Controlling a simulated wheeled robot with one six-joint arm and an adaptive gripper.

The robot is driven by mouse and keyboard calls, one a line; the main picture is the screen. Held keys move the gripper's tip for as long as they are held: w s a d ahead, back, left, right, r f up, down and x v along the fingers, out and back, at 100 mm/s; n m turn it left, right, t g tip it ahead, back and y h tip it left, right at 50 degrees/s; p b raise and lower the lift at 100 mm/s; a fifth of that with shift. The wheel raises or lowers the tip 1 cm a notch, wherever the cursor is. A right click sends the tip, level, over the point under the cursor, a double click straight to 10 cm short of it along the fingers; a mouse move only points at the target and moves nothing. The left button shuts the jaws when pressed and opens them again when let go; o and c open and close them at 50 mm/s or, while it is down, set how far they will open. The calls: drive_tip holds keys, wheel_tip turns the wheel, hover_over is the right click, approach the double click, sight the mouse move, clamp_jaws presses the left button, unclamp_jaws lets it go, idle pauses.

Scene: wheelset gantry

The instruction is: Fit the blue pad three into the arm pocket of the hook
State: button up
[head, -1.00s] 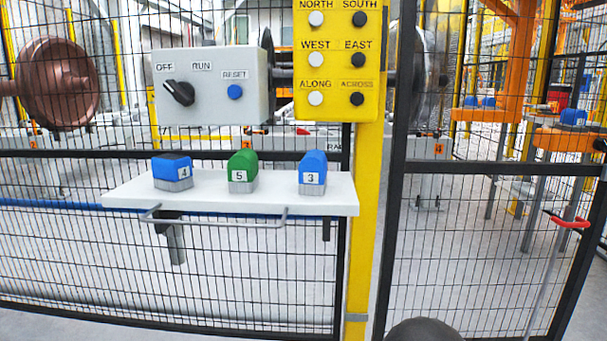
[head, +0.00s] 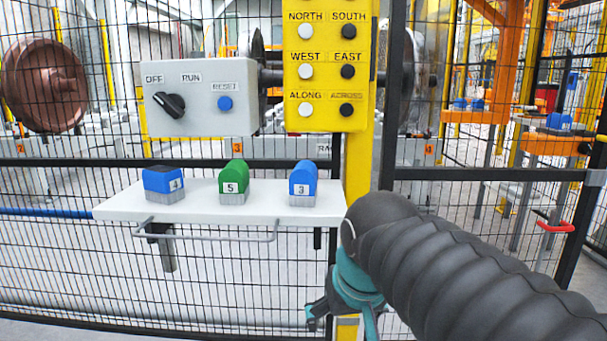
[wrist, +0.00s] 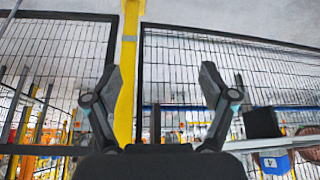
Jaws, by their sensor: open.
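Blue pad three (head: 303,184), a blue block with a grey base and a "3" label, stands upright at the right end of a white shelf (head: 120,208). My gripper (head: 342,318) is in front of the fence, below and right of the shelf, partly hidden by my dark arm. In the wrist view my gripper (wrist: 160,72) has its two fingers wide apart with nothing between them. It is apart from pad three. I cannot make out the hook or its arm pocket.
Green block 5 (head: 234,183) and blue block 4 (head: 164,183) share the shelf. A rail (head: 210,236) runs along its front. A grey switch box (head: 200,98), a yellow button panel (head: 327,70) and black mesh fencing (head: 80,265) stand close by. Orange stands (head: 555,143) are behind the fence.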

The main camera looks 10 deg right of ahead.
drive_tip(key=w+r+m+p, duration=0.1)
drive_tip(key=w+r+p, duration=0.1)
drive_tip(key=w+r, duration=0.45)
drive_tip(key=w+r+p, duration=0.2)
drive_tip(key=w+r, duration=0.2)
drive_tip(key=r, duration=0.5)
wheel_tip(320, 180, up, 10)
drive_tip(key=m+g+h+p, duration=0.1)
drive_tip(key=m+p, duration=0.1)
drive_tip(key=p, duration=0.2)
hover_over(304, 178)
drive_tip(key=s+a, duration=0.1)
drive_tip(key=x, duration=0.8)
drive_tip(key=b+x, duration=0.1)
drive_tip(key=x, duration=0.4)
drive_tip(key=shift+d, duration=0.3)
drive_tip(key=c, duration=1.5)
drive_tip(key=shift+r, duration=0.1)
drive_tip(key=shift+c, duration=0.2)
